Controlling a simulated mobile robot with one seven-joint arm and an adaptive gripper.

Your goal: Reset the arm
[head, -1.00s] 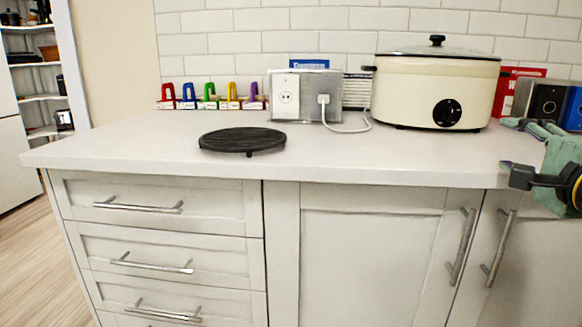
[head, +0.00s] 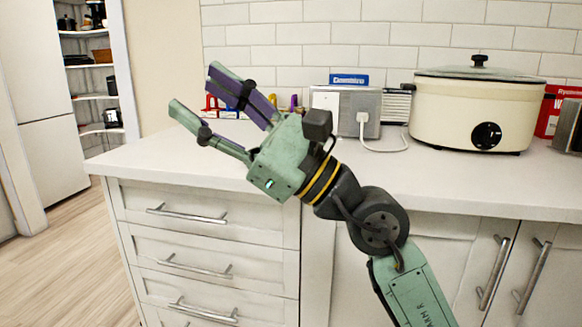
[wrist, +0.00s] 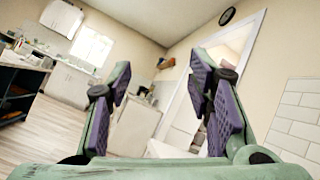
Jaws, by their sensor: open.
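My gripper (head: 195,90) is raised in front of the counter in the head view, tilted with its fingers pointing to the upper left. Its two green fingers with purple pads are spread apart, with nothing between them. The wrist view also shows my gripper (wrist: 160,85) open and empty, facing out into the room toward a doorway. My arm runs down to the bottom right of the head view. The gripper hides part of the countertop and most of the small coloured items behind it.
The white counter (head: 470,190) carries a cream slow cooker (head: 450,110), a metal toaster-like box (head: 370,105) with a plug and cord, and a red box (head: 552,112) at the right. Drawers (head: 215,200) are shut below. Open floor (head: 60,260) lies at the left, with pantry shelves (head: 95,97) behind.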

